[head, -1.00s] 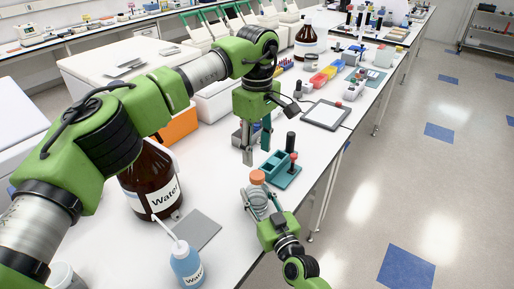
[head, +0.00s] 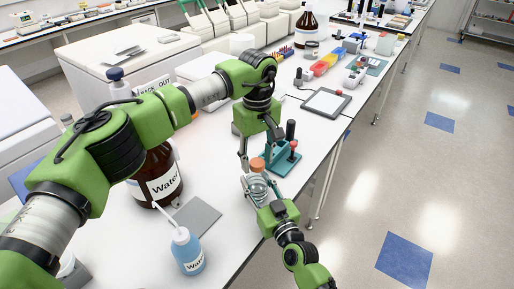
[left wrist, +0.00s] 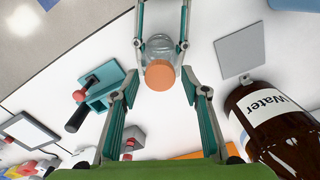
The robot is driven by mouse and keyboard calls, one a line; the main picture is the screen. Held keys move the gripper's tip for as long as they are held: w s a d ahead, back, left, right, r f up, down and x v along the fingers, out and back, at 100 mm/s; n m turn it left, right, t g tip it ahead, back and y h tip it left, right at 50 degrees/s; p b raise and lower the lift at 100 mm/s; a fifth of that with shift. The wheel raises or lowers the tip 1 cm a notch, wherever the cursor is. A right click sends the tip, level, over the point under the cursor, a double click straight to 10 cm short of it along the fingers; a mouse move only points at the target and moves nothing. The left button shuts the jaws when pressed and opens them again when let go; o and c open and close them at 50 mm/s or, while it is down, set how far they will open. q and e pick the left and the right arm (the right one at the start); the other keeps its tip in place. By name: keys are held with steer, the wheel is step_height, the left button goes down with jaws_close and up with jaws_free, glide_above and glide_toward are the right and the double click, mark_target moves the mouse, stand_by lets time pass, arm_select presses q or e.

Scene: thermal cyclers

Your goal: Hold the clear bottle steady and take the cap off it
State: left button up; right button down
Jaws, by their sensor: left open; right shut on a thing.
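The clear bottle (head: 257,184) is upright with an orange cap (head: 257,164) on it, near the table's front edge. My right gripper (head: 256,185) is shut around the bottle's body. My left gripper (head: 257,154) is open, pointing down just above the cap. In the left wrist view the cap (left wrist: 160,75) faces the camera, centred between my left gripper's spread fingertips (left wrist: 160,86), with a gap on each side. The clear bottle (left wrist: 161,45) shows behind the cap, between my right gripper's fingers (left wrist: 161,30).
A teal stand (head: 280,160) with black and red knobs is close behind the bottle. A brown Water bottle (head: 160,180), a blue wash bottle (head: 187,252) and a grey pad (head: 198,218) stand to the left. A tablet (head: 326,102) lies farther back.

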arm_select(q)
steer(key=shift+f, duration=0.25)
steer(key=c, duration=1.1)
steer(key=shift+c, duration=0.2)
